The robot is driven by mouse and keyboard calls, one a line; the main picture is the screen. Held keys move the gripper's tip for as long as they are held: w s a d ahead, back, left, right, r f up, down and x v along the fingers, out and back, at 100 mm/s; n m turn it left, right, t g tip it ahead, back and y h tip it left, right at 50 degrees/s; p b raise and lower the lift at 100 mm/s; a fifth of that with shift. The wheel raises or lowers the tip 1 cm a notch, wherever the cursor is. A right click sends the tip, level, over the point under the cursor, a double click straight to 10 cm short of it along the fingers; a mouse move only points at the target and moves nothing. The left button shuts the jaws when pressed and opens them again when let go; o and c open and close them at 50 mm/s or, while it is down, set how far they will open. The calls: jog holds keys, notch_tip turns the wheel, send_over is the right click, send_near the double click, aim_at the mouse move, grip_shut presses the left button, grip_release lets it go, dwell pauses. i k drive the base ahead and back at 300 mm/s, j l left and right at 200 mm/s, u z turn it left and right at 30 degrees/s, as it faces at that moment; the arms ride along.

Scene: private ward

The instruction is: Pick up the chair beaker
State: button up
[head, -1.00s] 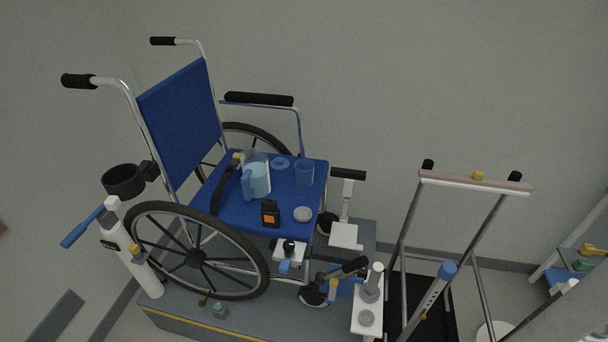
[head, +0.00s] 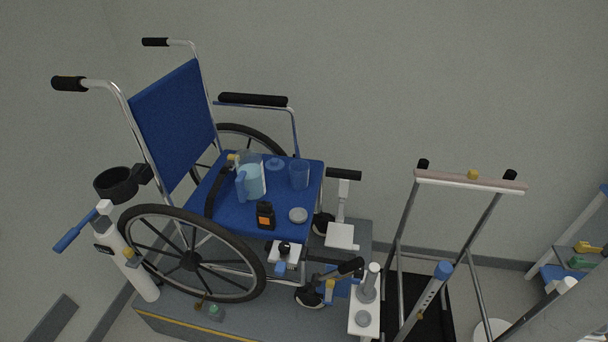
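The chair beaker appears to be the clear blue cup (head: 299,174), which stands upright on the right part of the blue wheelchair seat (head: 226,217). Its near side and rim are unobstructed in the head view. A clear jug (head: 254,181) with a blue handle and pale blue contents stands to its left. A flat blue round lid or disc (head: 275,163) lies between and slightly behind them. My gripper is not in view.
A dark bottle with an orange label (head: 265,216) and a grey round tin (head: 298,215) are at the seat's front edge. The armrest (head: 253,100) spans behind the seat. A walking frame (head: 470,181) stands at right; a white cylinder (head: 127,262) stands at left.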

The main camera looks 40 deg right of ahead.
aim_at(299, 169)
jog(key=j+z, duration=0.25)
jog(key=z, duration=0.15)
jog(key=j+z, duration=0.25)
jog(key=z, duration=0.15)
